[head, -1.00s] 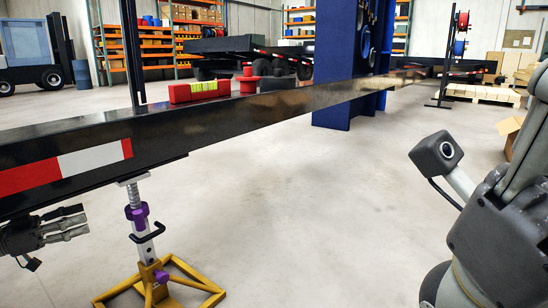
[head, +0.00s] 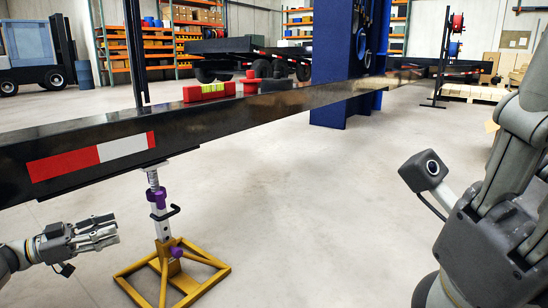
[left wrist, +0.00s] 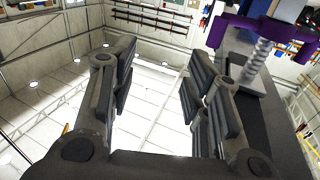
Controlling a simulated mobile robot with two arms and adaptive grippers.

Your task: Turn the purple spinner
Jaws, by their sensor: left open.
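The purple spinner (head: 157,197) is a collar around the upper part of a silver jack post (head: 162,222). The post stands upright on a yellow base (head: 146,286) under the black beam. A lower purple knob (head: 176,252) sits near the base. In the left wrist view the purple spinner (left wrist: 262,33) shows at upper right beside a threaded screw, outside the fingers. My left gripper (head: 113,230) is open and empty, left of the post and a little lower than the spinner, apart from it. Its spread fingers show in the left wrist view (left wrist: 160,85).
The long black trailer beam (head: 230,112) with a red and white strip (head: 90,158) runs above the jack. A blue column (head: 345,90) stands behind. The floor right of the jack is clear.

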